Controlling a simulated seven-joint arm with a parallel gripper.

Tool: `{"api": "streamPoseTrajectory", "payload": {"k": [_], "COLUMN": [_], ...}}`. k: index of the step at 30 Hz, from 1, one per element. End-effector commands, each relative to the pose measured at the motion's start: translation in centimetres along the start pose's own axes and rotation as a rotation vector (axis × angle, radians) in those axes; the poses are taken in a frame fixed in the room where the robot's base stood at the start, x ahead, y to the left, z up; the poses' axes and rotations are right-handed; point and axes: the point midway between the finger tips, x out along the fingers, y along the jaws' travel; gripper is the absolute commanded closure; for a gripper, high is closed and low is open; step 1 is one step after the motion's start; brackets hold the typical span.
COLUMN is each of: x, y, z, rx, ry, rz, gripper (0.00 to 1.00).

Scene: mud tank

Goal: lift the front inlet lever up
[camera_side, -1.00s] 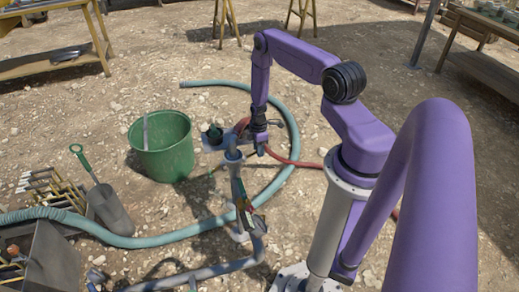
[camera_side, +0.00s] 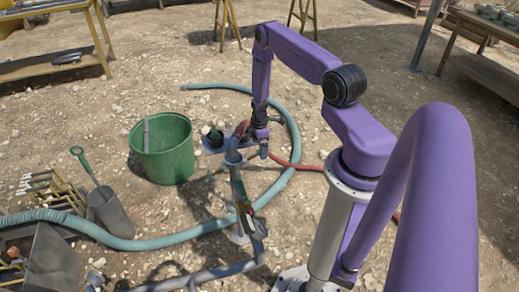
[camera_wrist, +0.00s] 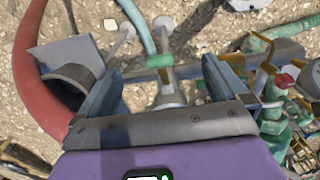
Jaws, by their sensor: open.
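A grey pipe run (camera_side: 240,190) stands in the middle of the side view, with green and red valve parts (camera_side: 245,213) along its near stretch. My gripper (camera_side: 257,148) is beside its upper end, pointing down. In the wrist view my gripper (camera_wrist: 160,82) is open, with nothing held between its fingers. A grey pipe fitting with a narrow tan handle (camera_wrist: 167,76) and a green piece (camera_wrist: 146,62) show between and beyond the fingers. I cannot tell for sure which part is the front inlet lever, or whether the fingers touch anything.
A red hose (camera_wrist: 38,75) curves close by the left finger in the wrist view. Several green valve fittings (camera_wrist: 275,115) crowd the right side.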

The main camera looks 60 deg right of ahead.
Motion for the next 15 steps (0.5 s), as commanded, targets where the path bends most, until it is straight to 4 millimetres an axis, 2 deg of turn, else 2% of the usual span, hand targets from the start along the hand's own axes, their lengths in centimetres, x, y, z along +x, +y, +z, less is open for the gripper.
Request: {"api": "streamPoseTrajectory", "payload": {"k": [15], "x": [-4.4], "y": [0.0], "z": [0.0], "rx": [0.000], "ry": [0.000], "rz": [0.000], "gripper": [0.00]}}
